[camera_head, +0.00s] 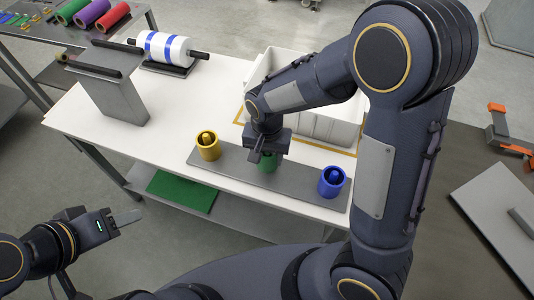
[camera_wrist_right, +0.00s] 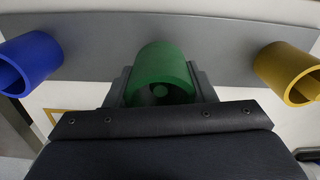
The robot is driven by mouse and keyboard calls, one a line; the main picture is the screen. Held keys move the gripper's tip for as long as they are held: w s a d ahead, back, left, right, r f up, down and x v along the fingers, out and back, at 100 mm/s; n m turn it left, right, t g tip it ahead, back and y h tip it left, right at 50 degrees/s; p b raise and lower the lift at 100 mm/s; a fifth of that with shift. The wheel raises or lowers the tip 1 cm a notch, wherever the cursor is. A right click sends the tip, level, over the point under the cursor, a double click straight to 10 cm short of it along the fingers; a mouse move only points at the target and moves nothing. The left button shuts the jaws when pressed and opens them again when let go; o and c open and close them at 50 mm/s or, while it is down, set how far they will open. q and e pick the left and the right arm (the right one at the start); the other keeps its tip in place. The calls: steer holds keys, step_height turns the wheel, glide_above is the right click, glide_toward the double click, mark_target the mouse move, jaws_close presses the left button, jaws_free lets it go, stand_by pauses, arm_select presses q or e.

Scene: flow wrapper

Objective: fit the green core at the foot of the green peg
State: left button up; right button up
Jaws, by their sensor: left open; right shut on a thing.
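The green core (camera_wrist_right: 165,62) is a thick open ring between the two fingers of my right gripper (camera_wrist_right: 163,92) in the right wrist view. The tip of the green peg (camera_wrist_right: 160,90) shows inside the core's opening, so the core is around the peg. In the head view my right gripper (camera_head: 266,155) points down over the middle of the grey base plate (camera_head: 235,167) and covers most of the green core (camera_head: 267,164). Whether the core touches the plate cannot be told. My left gripper (camera_head: 128,218) is open and empty, away from the table at the lower left.
A yellow core (camera_head: 208,150) and a blue core (camera_head: 331,184) stand around their pegs on either side. A white bin (camera_head: 325,128) stands behind. A grey block (camera_head: 118,98) and a blue-striped white roll (camera_head: 163,47) are at the table's left. The front left tabletop is clear.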

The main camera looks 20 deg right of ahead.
steer(key=o, duration=1)
step_height(320, 180, up, 8)
steer(key=shift+f+p, duration=0.1)
steer(key=shift+p, duration=0.2)
stand_by(0.3)
steer(key=s+d+r+n+t+y, duration=0.1)
steer(key=s+d+r+t, duration=0.1)
steer(key=s, duration=0.3)
steer(key=s+d+r+n+t+y, duration=0.1)
steer(key=s+d+r, duration=0.1)
steer(key=s+d, duration=0.2)
steer(key=s+d+r+n+t+y, duration=0.1)
steer(key=s+d+r+t, duration=0.1)
steer(key=s, duration=0.4)
steer(key=shift+s+d+r+n+t+y, duration=0.3)
steer(key=shift+s+d+r+y, duration=0.15)
steer(key=shift+d, duration=0.25)
